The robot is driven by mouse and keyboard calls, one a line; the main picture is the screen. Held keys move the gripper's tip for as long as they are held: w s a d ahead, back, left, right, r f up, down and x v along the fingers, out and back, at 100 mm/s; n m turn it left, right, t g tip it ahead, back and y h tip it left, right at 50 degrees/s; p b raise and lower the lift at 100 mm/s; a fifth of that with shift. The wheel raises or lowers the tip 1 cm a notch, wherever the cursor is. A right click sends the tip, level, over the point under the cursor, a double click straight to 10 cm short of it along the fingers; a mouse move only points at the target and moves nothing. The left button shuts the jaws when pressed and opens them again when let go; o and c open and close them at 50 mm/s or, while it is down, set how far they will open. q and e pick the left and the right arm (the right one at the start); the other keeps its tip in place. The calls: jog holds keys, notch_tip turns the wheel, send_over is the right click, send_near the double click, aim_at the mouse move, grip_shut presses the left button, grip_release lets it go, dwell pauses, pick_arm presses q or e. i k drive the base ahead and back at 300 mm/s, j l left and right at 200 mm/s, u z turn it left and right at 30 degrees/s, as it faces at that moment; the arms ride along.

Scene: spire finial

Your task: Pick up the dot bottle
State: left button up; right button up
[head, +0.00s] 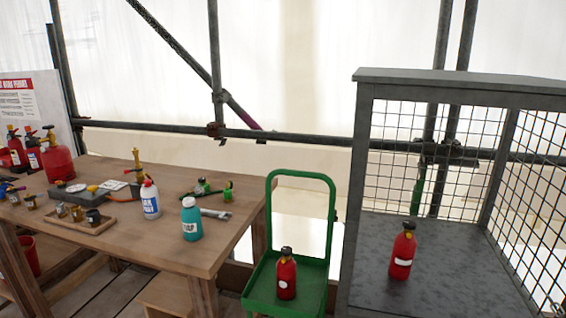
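Two bottles stand upright on the wooden table (130,240). One is a white bottle (150,200) with a blue label and a reddish cap. The other is a teal bottle (191,221) with a white cap and a pale label, nearer the table's right end. The lettering on both is too small to read surely, so I cannot tell which is the dot bottle. Neither of my grippers is in view.
A tray (85,222) of small fittings and several red canisters (57,160) are further left. A green trolley (300,255) and grey mesh cage (430,290) each hold a red cylinder. The table's front right is clear.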

aim_at(285, 266)
jog(key=i+j+z, duration=0.15)
jog(key=j, duration=0.35)
jog(key=i+j+z, duration=0.15)
jog(key=j, duration=0.35)
jog(key=i+j+z, duration=0.2)
jog(key=j, duration=0.35)
jog(key=i+j+z, duration=0.15)
jog(key=j, duration=0.4)
jog(key=j+z, duration=0.15)
jog(key=j, duration=0.4)
